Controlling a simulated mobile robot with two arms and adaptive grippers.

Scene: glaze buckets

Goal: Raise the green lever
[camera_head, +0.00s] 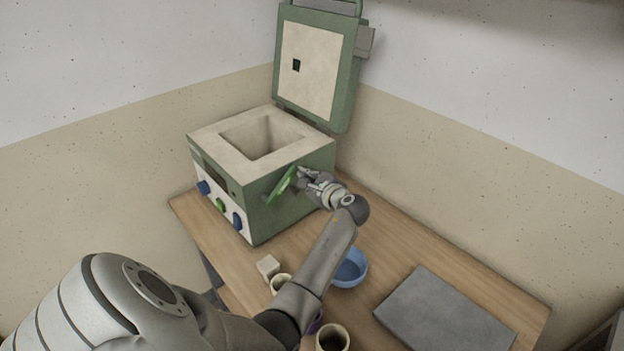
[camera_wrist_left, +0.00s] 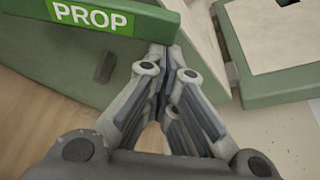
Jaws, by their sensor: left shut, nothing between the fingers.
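The green lever (camera_head: 281,187) is on the right side of the green kiln (camera_head: 290,212). It slants, with its upper end toward my gripper. In the left wrist view the lever (camera_wrist_left: 150,22) is a green bar with a bright "PROP" label, crossing the upper left. My left gripper (camera_head: 303,177) is beside the lever's upper end, fingers closed with nothing between them. In the wrist view its fingertips (camera_wrist_left: 163,58) meet just below the bar's right end; I cannot tell whether they touch it. My right gripper is not in view.
The kiln's lid (camera_head: 311,65) stands open at the back. Blue knobs (camera_head: 238,221) are on its front. Under my left arm are a blue bowl (camera_head: 352,268), cups (camera_head: 332,338) and a pale block (camera_head: 268,266). A grey slab (camera_head: 445,312) lies at the right of the wooden table (camera_head: 400,235).

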